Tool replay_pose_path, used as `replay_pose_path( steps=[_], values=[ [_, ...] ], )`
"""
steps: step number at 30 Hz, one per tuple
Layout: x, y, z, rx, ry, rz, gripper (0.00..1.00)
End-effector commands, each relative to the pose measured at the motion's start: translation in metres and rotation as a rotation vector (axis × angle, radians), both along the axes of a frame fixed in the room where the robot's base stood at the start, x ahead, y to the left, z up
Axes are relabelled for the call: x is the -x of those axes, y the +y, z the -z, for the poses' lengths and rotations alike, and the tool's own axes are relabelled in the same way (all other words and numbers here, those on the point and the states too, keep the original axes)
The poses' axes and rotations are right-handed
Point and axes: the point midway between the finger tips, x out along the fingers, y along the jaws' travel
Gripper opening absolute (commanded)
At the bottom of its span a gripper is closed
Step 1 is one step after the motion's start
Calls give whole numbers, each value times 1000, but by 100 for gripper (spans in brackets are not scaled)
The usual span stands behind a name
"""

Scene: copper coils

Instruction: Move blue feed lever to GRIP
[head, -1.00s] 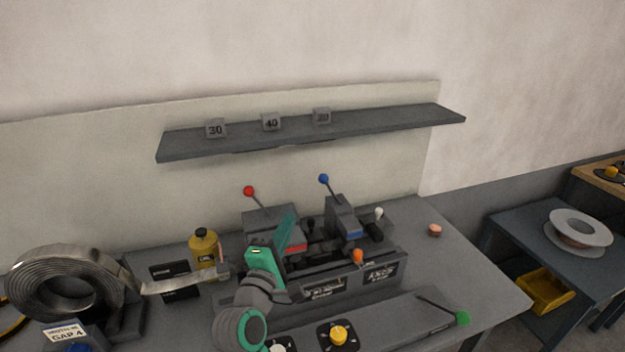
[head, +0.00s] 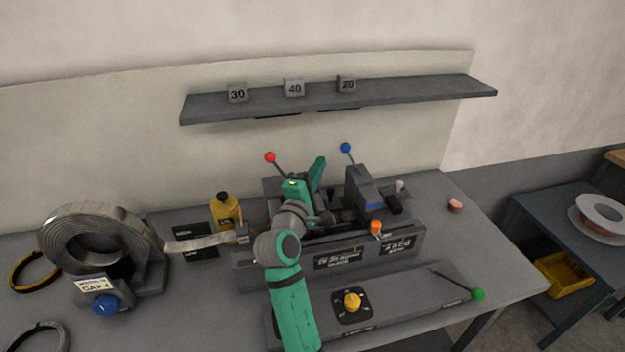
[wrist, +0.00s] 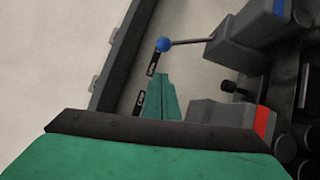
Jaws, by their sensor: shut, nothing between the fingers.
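The blue feed lever (head: 345,148) is a thin rod with a blue ball on top. It leans up and left from a grey block (head: 363,188) with a blue stripe on the machine. In the wrist view the blue ball (wrist: 163,44) is beyond my fingertips, with clear space between. My gripper (head: 318,163) is shut and empty, left of the blue lever and right of the red-ball lever (head: 270,158). Its green fingers also show in the wrist view (wrist: 162,78). Small dark plates (wrist: 140,102) show near the ball; I cannot read their lettering.
A grey shelf (head: 420,92) with numbered blocks is on the back board above the machine. A metal coil (head: 75,240) and a yellow bottle (head: 225,212) stand left. An orange knob (head: 376,227) and a green-ended lever (head: 478,294) are in front. The bench's right end is mostly clear.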

Motion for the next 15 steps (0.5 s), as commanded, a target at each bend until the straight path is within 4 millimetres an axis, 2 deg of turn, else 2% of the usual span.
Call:
replay_pose_path(
  steps=[3,9,15],
  values=[
    [-19,-8,-3,1,-1,2,0],
    [-30,-30,-8,-1,-1,1,0],
    [-34,-38,-9,0,0,-1,0]
  ],
)
